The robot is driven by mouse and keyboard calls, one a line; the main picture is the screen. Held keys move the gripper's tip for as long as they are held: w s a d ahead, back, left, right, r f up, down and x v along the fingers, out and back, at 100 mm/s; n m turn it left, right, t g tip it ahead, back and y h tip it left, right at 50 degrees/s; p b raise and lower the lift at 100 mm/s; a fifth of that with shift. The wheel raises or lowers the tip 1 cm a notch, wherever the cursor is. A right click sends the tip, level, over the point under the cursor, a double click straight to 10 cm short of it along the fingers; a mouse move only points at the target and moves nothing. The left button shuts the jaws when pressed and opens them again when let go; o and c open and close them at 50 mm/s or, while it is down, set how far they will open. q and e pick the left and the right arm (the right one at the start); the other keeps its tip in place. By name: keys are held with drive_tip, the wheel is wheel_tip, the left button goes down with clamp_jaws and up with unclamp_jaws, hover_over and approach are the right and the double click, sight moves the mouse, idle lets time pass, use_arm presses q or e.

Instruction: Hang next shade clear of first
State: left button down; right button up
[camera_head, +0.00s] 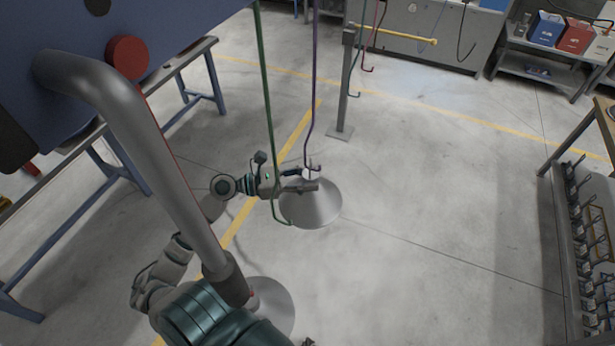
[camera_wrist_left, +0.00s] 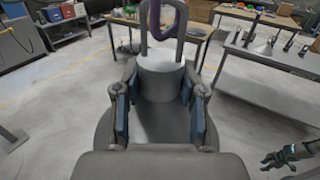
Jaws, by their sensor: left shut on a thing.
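My left gripper (camera_head: 300,186) is shut on the neck of a grey conical shade (camera_head: 318,210). In the left wrist view, its blue-padded fingers (camera_wrist_left: 160,100) flank the neck of this shade (camera_wrist_left: 160,78), and a loop stands on top. The purple hook (camera_head: 314,130) comes down to the loop; in the wrist view the purple hook (camera_wrist_left: 154,18) passes at the loop, but I cannot tell whether it bears the shade. Another shade (camera_head: 277,298) is lower left, partly hidden by my arm and a grey pipe. My right gripper (camera_wrist_left: 285,156) looks open and empty in the wrist view.
A green hook (camera_head: 268,100) hangs close beside my left gripper. A blue housing (camera_head: 190,20) and a thick grey pipe (camera_head: 160,160) fill the upper left. A post (camera_head: 346,90) stands behind. A rack (camera_head: 580,240) is at right. The middle floor is clear.

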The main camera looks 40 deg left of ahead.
use_arm(q)
drive_tip(key=shift+f, duration=0.9)
drive_tip(key=c, duration=0.6)
unclamp_jaws()
drive_tip(key=v, duration=1.2)
